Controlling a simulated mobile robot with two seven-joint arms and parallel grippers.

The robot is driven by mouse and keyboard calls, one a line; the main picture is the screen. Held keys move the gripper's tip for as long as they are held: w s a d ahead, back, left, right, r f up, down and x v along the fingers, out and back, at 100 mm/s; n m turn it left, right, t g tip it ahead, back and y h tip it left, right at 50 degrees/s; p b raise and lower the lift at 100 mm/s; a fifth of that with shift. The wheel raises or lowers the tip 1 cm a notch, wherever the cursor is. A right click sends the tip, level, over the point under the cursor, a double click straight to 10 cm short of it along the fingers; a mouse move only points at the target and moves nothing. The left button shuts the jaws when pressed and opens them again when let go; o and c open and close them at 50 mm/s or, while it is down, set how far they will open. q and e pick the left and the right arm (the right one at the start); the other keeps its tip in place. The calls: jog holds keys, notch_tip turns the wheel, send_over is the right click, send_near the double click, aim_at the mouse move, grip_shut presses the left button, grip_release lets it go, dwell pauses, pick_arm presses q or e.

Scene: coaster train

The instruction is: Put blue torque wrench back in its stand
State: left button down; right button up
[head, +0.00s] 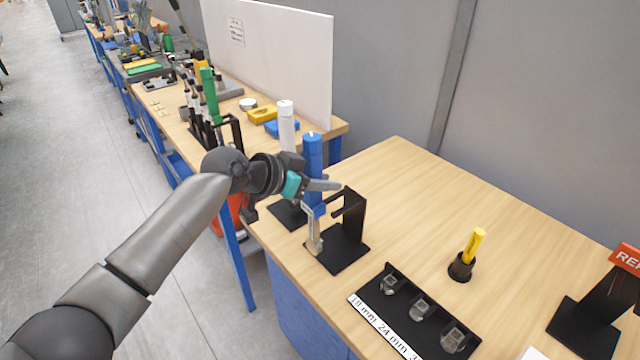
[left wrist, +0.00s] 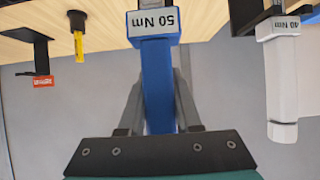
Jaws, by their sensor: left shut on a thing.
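The blue torque wrench (head: 313,155) is upright, blue handle up, its metal lower end over the left part of a black stand's base. It also shows in the left wrist view (left wrist: 157,75), with a "50 Nm" label. My left gripper (head: 322,186) is shut on its blue handle, with a finger on each side in the left wrist view. The black stand (head: 352,225) has its upright and short arm just right of the wrench. I cannot tell whether the wrench touches the stand. My right gripper is not in view.
A white wrench (head: 286,125), labelled "40 Nm" in the left wrist view, stands close behind the blue one. A black socket holder (head: 404,318), a yellow-handled tool (head: 474,246) and a red-signed black stand (head: 590,322) are to the right. The table's back middle is clear.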

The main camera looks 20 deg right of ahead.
pick_arm(q)
jog(key=shift+w+d+r+b, duration=0.1)
jog(key=shift+w+d+b, duration=0.15)
jog(key=shift+d+b, duration=0.35)
jog(key=shift+w+d+r+b, duration=0.1)
jog(key=shift+w+d+b, duration=0.1)
jog(key=shift+d+b, duration=0.4)
jog(key=shift+w+d+f, duration=0.1)
jog(key=shift+d, duration=0.25)
jog(key=shift+w+d+b, duration=0.25)
jog(key=shift+d+b, duration=0.4)
jog(key=shift+b, duration=0.15)
jog(key=shift+w+d+b, duration=0.2)
jog(key=shift+d+b, duration=0.45)
jog(key=shift+b, duration=0.1)
jog(key=shift+f+b, duration=0.65)
jog(key=shift+f, duration=0.15)
dwell(0.7)
